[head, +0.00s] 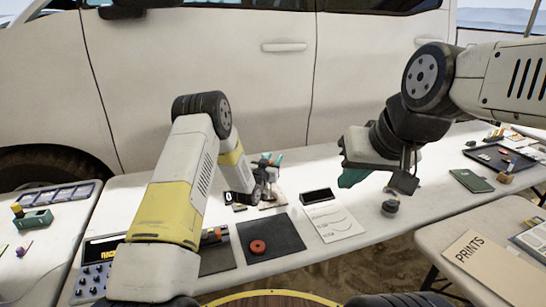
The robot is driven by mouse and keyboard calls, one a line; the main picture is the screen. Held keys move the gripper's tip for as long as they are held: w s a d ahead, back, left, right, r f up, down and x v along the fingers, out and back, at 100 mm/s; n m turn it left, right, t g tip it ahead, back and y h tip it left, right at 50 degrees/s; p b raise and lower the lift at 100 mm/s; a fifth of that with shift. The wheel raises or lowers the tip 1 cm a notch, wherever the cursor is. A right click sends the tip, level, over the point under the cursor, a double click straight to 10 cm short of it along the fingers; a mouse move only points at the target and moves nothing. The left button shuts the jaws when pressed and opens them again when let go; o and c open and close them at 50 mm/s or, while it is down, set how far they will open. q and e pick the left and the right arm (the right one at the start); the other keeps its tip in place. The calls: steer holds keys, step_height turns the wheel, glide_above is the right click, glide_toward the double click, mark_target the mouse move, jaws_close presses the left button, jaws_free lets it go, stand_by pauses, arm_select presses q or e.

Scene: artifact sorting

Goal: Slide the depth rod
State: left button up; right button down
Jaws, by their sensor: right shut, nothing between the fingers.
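My left arm reaches over the middle of the white table, and its gripper (269,162) is at the far end, small and partly hidden by my own arm. A small dark block marked 0 (229,197) lies close beside my left wrist. I cannot make out the depth rod.
A green book (472,180) and a dark tray (483,153) are farther right. A white vehicle (250,80) stands behind.

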arm_select(q)
jaws_close()
stand_by(1.2)
